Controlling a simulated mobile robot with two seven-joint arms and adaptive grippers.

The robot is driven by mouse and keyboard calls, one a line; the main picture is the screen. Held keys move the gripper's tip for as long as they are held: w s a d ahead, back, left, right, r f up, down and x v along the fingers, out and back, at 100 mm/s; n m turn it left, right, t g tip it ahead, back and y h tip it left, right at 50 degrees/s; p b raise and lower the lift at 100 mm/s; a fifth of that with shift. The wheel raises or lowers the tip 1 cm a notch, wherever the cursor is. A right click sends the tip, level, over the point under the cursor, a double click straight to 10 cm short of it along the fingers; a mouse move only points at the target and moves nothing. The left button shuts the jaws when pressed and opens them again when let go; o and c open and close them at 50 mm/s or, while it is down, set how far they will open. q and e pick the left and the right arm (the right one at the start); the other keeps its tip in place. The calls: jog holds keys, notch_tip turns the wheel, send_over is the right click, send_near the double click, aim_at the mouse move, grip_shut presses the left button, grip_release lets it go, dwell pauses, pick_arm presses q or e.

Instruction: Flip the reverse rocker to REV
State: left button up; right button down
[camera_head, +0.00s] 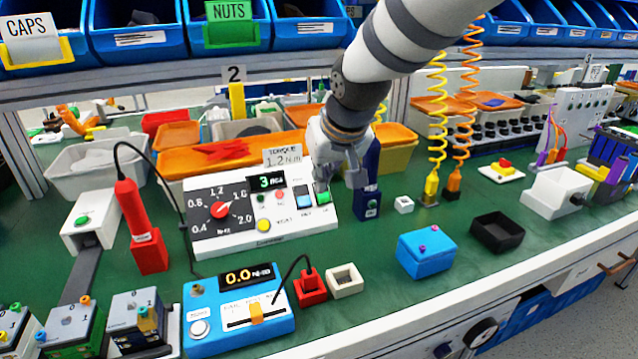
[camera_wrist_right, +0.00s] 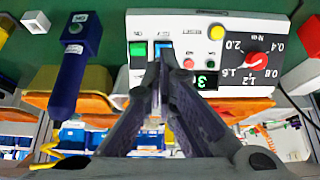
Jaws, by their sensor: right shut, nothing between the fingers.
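The white torque control box (camera_head: 240,235) stands on the green bench, with a dial, a small readout showing 3 and several buttons. On its right end are a blue rocker (camera_head: 303,198) and a green switch (camera_head: 323,198); their small labels are unreadable. In the right wrist view the blue rocker (camera_wrist_right: 164,48) sits just past the fingertips, with the green switch (camera_wrist_right: 138,49) beside it. My right gripper (camera_head: 326,184) is shut and empty over the box's right end. Its closed tips (camera_wrist_right: 160,62) partly cover the blue rocker; contact cannot be told. My left gripper is not seen.
A dark blue tool (camera_head: 370,190) stands close to the right of the box. A red tool (camera_head: 137,225) stands left. A blue torque meter (camera_head: 240,320) lies in front. A blue block (camera_head: 426,252) and black tray (camera_head: 497,232) are at right. Orange-lidded bins stand behind.

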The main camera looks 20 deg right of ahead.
aim_at(303, 196)
jog(key=b+x, duration=0.1)
jog(key=x, duration=1)
jog(key=shift+w+f, duration=0.35)
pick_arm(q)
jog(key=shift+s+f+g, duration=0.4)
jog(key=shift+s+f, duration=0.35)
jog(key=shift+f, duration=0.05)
